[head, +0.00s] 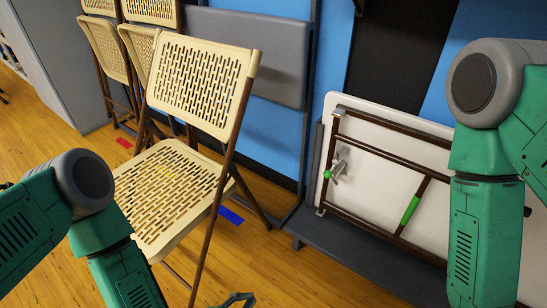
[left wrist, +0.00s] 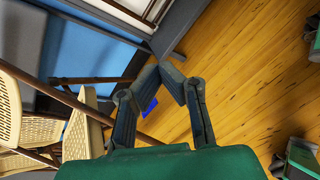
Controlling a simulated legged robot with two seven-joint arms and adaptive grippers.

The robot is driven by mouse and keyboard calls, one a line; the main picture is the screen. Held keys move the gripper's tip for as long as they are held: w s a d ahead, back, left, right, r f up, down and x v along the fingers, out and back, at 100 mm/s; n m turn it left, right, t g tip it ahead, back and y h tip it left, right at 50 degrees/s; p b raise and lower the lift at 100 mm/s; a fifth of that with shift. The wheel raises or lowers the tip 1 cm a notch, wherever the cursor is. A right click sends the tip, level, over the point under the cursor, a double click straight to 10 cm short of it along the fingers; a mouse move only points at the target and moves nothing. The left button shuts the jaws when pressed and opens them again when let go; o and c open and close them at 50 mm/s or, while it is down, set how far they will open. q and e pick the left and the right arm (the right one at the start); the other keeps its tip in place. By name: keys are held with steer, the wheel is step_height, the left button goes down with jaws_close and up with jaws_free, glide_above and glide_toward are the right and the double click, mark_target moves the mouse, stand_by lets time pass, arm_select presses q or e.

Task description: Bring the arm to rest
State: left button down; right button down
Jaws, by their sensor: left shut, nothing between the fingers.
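My left gripper (head: 238,299) shows only its dark fingertips at the bottom edge of the head view. In the left wrist view, the left gripper (left wrist: 160,72) has its two dark fingers brought together at the tips, with nothing between them. It is over open wooden floor and touches nothing that I can see. My left arm comes in from the lower left of the head view, bent at a grey joint. My right arm hangs down the right side of the head view, and its gripper is out of the picture.
A tan folding chair (head: 168,200) stands open near my left arm, with more chairs (head: 105,48) behind. A folded white table (head: 385,190) leans at the wall on a dark grey base (head: 340,262). Blue tape (head: 231,215) marks the floor. Wooden floor (head: 275,272) is clear in front.

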arm_select(q)
steer(key=s+a+r+m+g+y+p, duration=0.4)
steer(key=s+a+r+m, duration=0.1)
steer(key=a+m, duration=0.5)
steer(key=s+a+r+m+g+y+p, duration=0.4)
steer(key=a+m, duration=0.6)
steer(key=a, duration=0.3)
steer(key=s+r+g+p, duration=0.1)
steer(key=s+r, duration=0.1)
steer(key=s, duration=0.1)
steer(key=shift+s, duration=0.35)
steer(key=shift+w+d+r+y, duration=0.1)
steer(key=shift+d+r+y, duration=0.1)
steer(key=shift+d+y, duration=0.1)
steer(key=shift+a, duration=0.2)
